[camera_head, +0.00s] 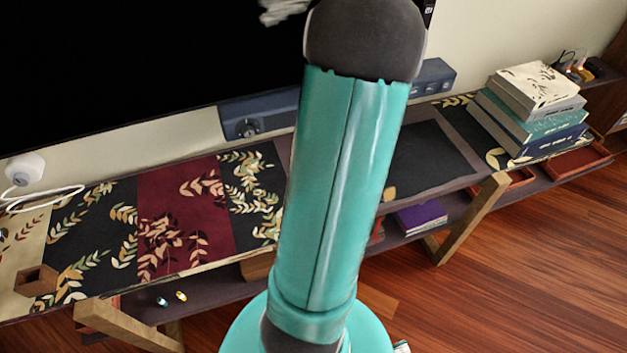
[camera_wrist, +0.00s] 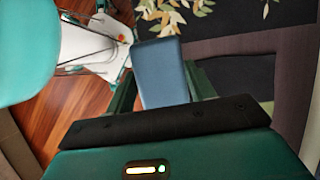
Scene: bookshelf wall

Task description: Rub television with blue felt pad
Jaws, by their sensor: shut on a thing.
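The television (camera_head: 130,60) is a large black screen filling the upper left of the head view, above the low cabinet. It is not recognisable in the wrist view. The blue felt pad (camera_wrist: 160,65) is a flat blue rectangle in the wrist view. My gripper (camera_wrist: 161,85) is shut on it, with a dark green finger at each side. The pad sticks out beyond the fingers. My own teal arm covers the middle of the head view, and I cannot see the gripper or pad there.
A blue-grey soundbar (camera_head: 436,77) lies behind my arm on the low cabinet, which has a leaf-patterned runner (camera_head: 185,215). A book stack (camera_head: 530,110) stands at right, a small brown box (camera_head: 36,280) at left. A white round device (camera_head: 24,168) trails a cable. Wooden floor (camera_head: 500,270) is open at right.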

